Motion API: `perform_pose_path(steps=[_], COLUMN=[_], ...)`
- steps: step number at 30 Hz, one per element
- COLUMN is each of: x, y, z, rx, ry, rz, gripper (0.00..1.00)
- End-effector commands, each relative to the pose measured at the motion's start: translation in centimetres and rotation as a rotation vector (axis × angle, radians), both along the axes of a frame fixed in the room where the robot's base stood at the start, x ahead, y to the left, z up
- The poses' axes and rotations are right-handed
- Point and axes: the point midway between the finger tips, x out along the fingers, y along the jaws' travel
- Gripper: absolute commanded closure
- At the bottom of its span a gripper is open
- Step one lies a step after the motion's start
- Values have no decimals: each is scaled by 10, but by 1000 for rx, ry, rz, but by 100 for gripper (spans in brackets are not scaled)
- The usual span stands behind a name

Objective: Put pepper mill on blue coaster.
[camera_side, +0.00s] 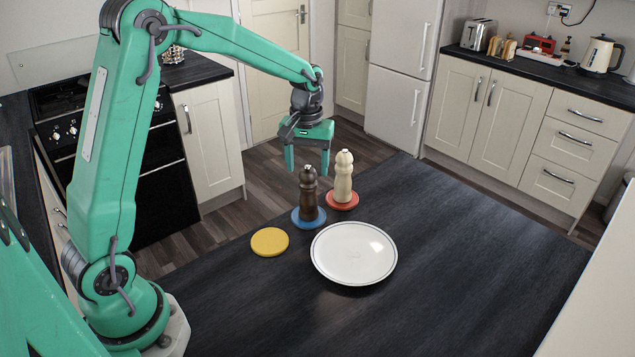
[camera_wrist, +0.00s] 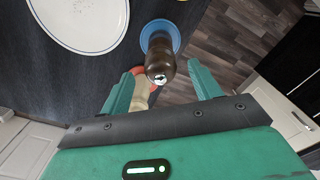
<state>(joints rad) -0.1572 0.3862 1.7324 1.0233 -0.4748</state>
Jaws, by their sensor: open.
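The dark brown pepper mill (camera_side: 308,194) stands upright on the blue coaster (camera_side: 297,221). In the wrist view the mill (camera_wrist: 158,58) is seen from above, with the blue coaster (camera_wrist: 174,32) showing around its foot. My gripper (camera_side: 307,160) is open and empty. It hangs above the table near the mill's top, its fingers pointing down. In the wrist view the mill's top appears between the spread fingers (camera_wrist: 162,72), with a gap on both sides and no contact seen.
A cream mill (camera_side: 343,180) stands on a red coaster (camera_side: 343,203) close to the right of the dark mill. A yellow coaster (camera_side: 269,241) lies empty at the left. A white plate (camera_side: 353,252) lies in front. The table's right side is clear.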

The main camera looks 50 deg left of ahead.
Motion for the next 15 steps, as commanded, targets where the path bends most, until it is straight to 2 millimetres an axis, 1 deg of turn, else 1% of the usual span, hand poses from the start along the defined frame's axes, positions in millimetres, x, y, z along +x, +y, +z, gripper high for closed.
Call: perform_pose_path(steps=[1, 6, 10, 15], x=[1, 0, 0, 0], y=[0, 0, 0, 0], z=[9, 35, 50, 60], rx=[1, 0, 0, 1], ry=[-4, -2, -2, -1], rz=[0, 0, 0, 0], gripper=[37, 37, 37, 37])
